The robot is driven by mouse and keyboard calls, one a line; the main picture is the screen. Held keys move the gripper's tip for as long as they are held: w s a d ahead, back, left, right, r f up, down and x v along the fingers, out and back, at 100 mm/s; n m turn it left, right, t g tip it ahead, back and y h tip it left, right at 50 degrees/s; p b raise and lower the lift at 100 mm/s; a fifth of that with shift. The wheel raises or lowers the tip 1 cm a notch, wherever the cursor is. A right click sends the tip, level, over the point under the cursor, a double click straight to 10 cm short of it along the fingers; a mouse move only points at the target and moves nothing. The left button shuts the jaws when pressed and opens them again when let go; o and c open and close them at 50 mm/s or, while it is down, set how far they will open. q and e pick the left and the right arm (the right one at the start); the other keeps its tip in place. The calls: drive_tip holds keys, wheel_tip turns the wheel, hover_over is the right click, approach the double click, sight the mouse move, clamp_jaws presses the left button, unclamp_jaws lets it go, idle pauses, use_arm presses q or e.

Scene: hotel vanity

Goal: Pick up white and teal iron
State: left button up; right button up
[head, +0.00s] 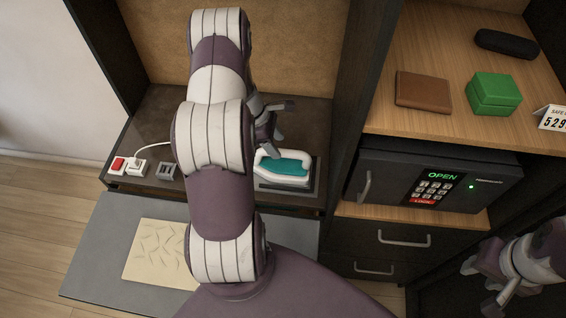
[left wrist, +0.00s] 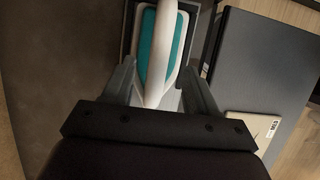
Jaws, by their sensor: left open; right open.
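The white and teal iron (head: 284,166) rests on a dark plate on the dark shelf, to the right of my left arm in the head view. It also shows in the left wrist view (left wrist: 156,50), between the two fingers. My left gripper (head: 272,120) is open just behind and above the iron, partly hidden by my own arm. In the left wrist view its fingers (left wrist: 163,72) stand apart on either side of the white handle, and I see no grip on it. My right gripper (head: 487,282) is open and empty at the lower right.
A power strip with a red switch (head: 118,164) and white plug (head: 136,168) lies left of my arm. A grey mat with a cream sheet (head: 157,250) is in front. A safe (head: 390,180), brown wallet (head: 423,91), green box (head: 494,92) and black case (head: 506,43) are right, beyond a dark upright panel (head: 352,90).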

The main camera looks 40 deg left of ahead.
sight(282, 151)
use_arm(q)
drive_tip(key=p+x, duration=0.2)
drive_tip(key=x, duration=0.3)
drive_tip(key=shift+f, duration=0.1)
drive_tip(key=shift+w+f, duration=0.1)
drive_tip(key=shift+f, duration=0.25)
drive_tip(key=shift+d, duration=0.1)
drive_tip(key=c, duration=1)
clamp_jaws()
drive_tip(key=shift+w+r, duration=0.1)
drive_tip(key=shift+r, duration=0.05)
